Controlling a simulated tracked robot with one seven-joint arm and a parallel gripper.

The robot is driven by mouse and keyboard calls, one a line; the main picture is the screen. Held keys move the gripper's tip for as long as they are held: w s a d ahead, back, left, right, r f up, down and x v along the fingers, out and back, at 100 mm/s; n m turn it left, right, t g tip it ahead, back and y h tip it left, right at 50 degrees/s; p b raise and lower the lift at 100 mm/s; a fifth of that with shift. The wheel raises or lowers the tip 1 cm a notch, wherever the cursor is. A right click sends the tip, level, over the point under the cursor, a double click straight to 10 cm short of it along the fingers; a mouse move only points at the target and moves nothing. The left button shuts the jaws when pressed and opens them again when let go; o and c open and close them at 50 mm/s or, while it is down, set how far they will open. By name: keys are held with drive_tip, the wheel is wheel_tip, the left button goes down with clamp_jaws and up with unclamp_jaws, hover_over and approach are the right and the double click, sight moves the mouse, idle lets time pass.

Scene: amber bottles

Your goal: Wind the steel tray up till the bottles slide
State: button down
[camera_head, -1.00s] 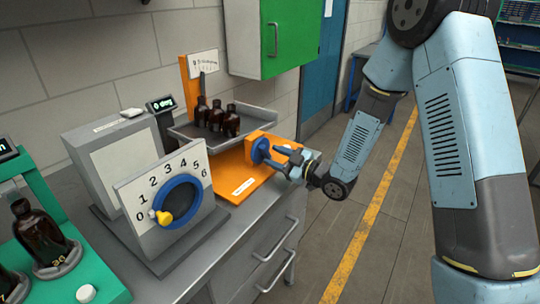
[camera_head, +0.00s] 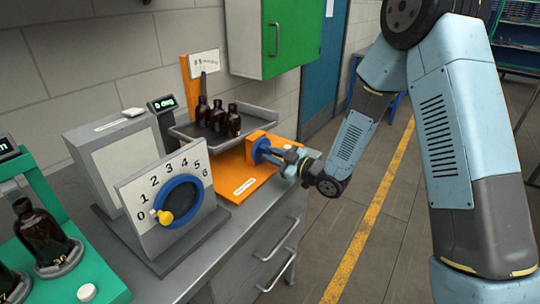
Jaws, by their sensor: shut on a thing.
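The steel tray (camera_head: 184,131) is a shallow grey tray beside an upright orange post (camera_head: 188,88) on an orange base (camera_head: 246,182). It looks close to level. Three dark amber bottles (camera_head: 217,119) stand upright together on it. A blue round knob (camera_head: 258,150) sits on the front of an orange block (camera_head: 251,139) at the tray's right. My gripper (camera_head: 270,153) reaches in from the right and is shut on the blue knob. The fingers partly hide the knob.
A grey box with a numbered dial (camera_head: 180,195) and yellow pointer stands left of the orange base. A small display (camera_head: 160,104) is behind it. A green stand (camera_head: 85,262) holds more bottles at the lower left. A green cabinet (camera_head: 277,38) hangs above. Floor is clear at right.

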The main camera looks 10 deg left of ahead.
drive_tip(key=shift+w+a+r, duration=0.15)
drive_tip(key=shift+a, duration=0.05)
drive_tip(key=shift+d, duration=0.15)
drive_tip(key=shift+m, duration=0.3)
drive_tip(key=shift+d+m, duration=0.15)
drive_tip(key=shift+m, duration=2.95)
drive_tip(key=shift+w+d, duration=0.1)
drive_tip(key=c, duration=1.3)
unclamp_jaws()
drive_tip(key=shift+o, duration=1.3)
drive_tip(key=shift+s, duration=0.2)
